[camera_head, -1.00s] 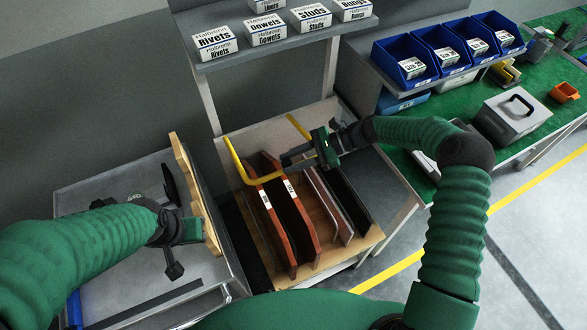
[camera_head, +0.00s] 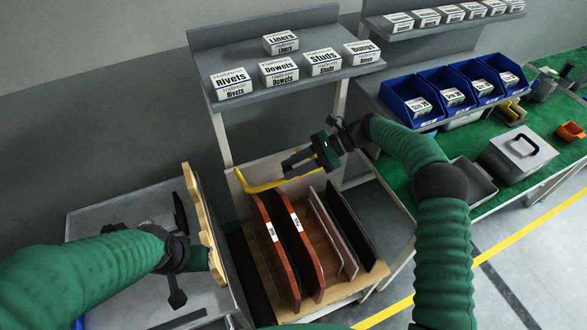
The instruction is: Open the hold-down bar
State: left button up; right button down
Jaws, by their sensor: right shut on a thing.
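The yellow hold-down bar (camera_head: 265,185) lies at the far end of the wooden rack (camera_head: 262,285), behind the tops of the upright panels. My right gripper (camera_head: 292,167) is at the bar's right part, shut on it; the jaws hide some of the bar there. The rack holds two reddish-brown panels (camera_head: 308,265) with white labels, a grey panel (camera_head: 330,235) and a dark panel (camera_head: 352,225). My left gripper (camera_head: 187,257) is at the left, beside a light wooden piece with a wavy edge (camera_head: 205,225); its fingers do not show clearly.
A shelf (camera_head: 300,80) with white labelled boxes stands above and behind the rack. Blue bins (camera_head: 408,103) and a grey case (camera_head: 517,153) are on the green bench at the right. A grey table (camera_head: 95,225) is at the left.

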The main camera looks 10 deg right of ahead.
jog(key=shift+w+d+f, duration=0.1)
jog(key=shift+w, duration=0.05)
jog(key=c, duration=1.3)
grip_release()
jog(key=shift+c, duration=0.2)
jog(key=shift+o, duration=1.2)
jog(key=shift+w+f, duration=0.15)
jog(key=shift+w, duration=0.05)
pick_arm(q)
jog(key=shift+w+f, duration=0.15)
jog(key=shift+w, duration=0.25)
jog(key=shift+s, duration=0.1)
pick_arm(e)
jog(key=shift+s, duration=0.1)
